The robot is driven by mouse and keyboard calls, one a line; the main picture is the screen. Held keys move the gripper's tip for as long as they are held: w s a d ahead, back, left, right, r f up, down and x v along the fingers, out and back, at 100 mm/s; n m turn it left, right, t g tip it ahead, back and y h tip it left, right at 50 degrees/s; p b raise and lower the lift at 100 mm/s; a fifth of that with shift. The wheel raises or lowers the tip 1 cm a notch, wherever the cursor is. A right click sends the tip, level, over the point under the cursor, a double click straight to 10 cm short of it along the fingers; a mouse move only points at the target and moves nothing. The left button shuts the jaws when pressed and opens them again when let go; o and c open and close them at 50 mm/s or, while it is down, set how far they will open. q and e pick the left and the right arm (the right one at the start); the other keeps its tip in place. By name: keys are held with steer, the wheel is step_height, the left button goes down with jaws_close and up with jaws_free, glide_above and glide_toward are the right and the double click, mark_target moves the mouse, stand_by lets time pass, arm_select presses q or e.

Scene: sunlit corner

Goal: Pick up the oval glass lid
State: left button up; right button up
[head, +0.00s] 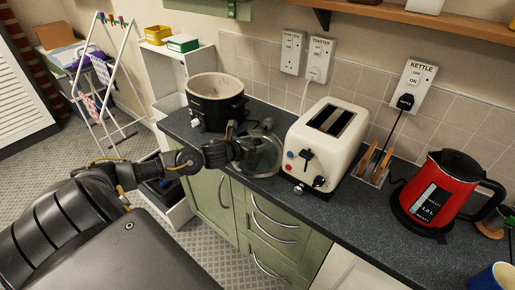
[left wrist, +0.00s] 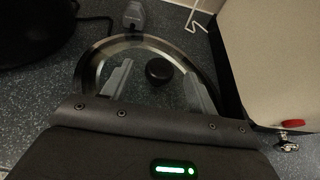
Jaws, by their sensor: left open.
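The oval glass lid (head: 266,157) lies on the dark worktop between the black slow cooker and the cream toaster. In the left wrist view the lid (left wrist: 150,43) shows its metal rim, clear glass and a round black knob (left wrist: 159,71). My left gripper (head: 243,149) is over the near left part of the lid in the head view. In the left wrist view its two fingers (left wrist: 157,70) are apart, one on each side of the knob, with visible gaps. The gripper body hides the near part of the lid. My right gripper is not in view.
The slow cooker (head: 215,108) stands left of the lid and the toaster (head: 327,143) close on its right. A small grey object (left wrist: 134,14) sits at the lid's far edge. A red kettle (head: 438,188) stands further right. The tiled wall (head: 265,78) is behind.

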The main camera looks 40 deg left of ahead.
arm_select(q)
steer(key=shift+p+x, duration=0.3)
steer(key=shift+x, duration=1.25)
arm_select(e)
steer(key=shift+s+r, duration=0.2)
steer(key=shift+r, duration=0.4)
arm_select(q)
steer(key=shift+s, duration=0.1)
steer(key=shift+c, duration=0.2)
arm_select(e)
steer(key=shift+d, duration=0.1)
arm_select(q)
steer(key=shift+r, duration=0.1)
jaws_close()
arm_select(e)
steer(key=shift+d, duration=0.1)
arm_select(q)
steer(key=shift+r, duration=0.1)
step_height(320, 180, up, 11)
steer(key=b, duration=0.2)
step_height(320, 180, up, 17)
steer(key=p, duration=0.2)
glide_above(255, 142)
steer(key=w, duration=0.1)
steer(key=shift+w, duration=0.2)
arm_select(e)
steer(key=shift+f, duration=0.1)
